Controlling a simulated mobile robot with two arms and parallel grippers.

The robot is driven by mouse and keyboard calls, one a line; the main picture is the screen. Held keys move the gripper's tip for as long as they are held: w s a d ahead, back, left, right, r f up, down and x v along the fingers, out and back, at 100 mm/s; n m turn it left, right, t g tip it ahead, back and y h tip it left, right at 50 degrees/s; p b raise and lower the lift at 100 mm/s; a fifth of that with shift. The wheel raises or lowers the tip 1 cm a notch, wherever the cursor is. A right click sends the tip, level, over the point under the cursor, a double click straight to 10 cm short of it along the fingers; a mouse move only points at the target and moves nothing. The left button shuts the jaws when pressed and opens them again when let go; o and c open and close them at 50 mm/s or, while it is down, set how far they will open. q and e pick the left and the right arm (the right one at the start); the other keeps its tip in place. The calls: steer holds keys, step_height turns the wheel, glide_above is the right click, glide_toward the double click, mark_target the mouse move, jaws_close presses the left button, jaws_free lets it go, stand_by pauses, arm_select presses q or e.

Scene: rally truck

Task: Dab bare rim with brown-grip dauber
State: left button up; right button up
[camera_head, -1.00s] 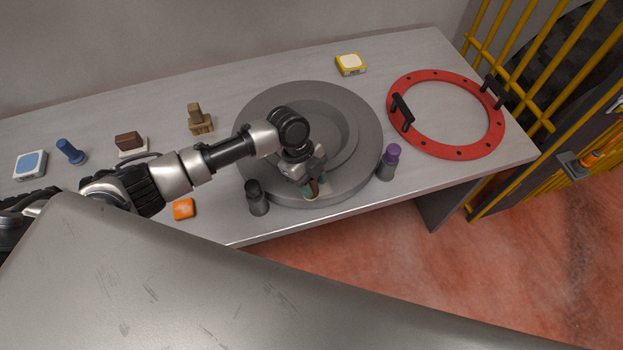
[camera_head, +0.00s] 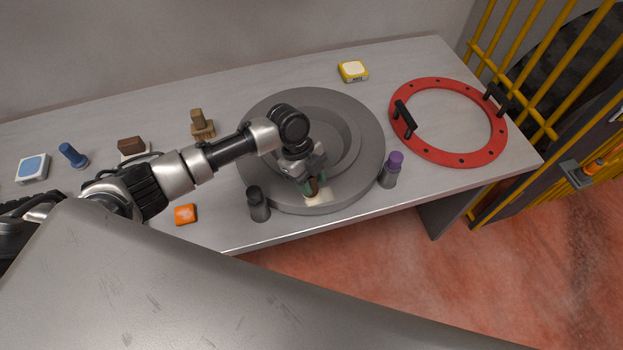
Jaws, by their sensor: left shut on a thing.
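The round grey rim (camera_head: 365,150) lies on the table with a stepped hollow in its middle. My left gripper (camera_head: 312,184) is over the rim's front part, shut on a small dauber with a brown grip (camera_head: 314,188). A cream patch (camera_head: 319,198) shows under the grip, at the rim's front surface. I cannot tell whether it is the dauber's pad or a mark on the rim. The fingers partly hide the dauber. My right gripper is out of view.
A dark cylinder (camera_head: 259,206) and a purple-topped one (camera_head: 391,168) stand by the rim. An orange block (camera_head: 185,214), brown-topped block (camera_head: 131,145), wooden piece (camera_head: 202,128), blue peg (camera_head: 72,154), blue-white box (camera_head: 33,168), yellow box (camera_head: 353,71) and red ring (camera_head: 462,160) share the table.

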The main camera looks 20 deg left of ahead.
arm_select(q)
steer(key=shift+r, duration=0.45)
steer(key=shift+d, duration=0.1)
steer(key=shift+w+d+f, duration=0.1)
steer(key=shift+w+d, duration=0.15)
steer(key=shift+d, duration=0.5)
steer(key=shift+w+d+f, duration=0.1)
steer(key=shift+w+d, duration=0.15)
steer(key=shift+d, duration=0.5)
steer(key=shift+f+b, duration=0.65)
steer(key=shift+b, duration=0.05)
steer(key=shift+s+r, duration=0.1)
steer(key=shift+s+d+r+p, duration=0.1)
steer(key=shift+s+d+p, duration=0.2)
steer(key=shift+p, duration=0.25)
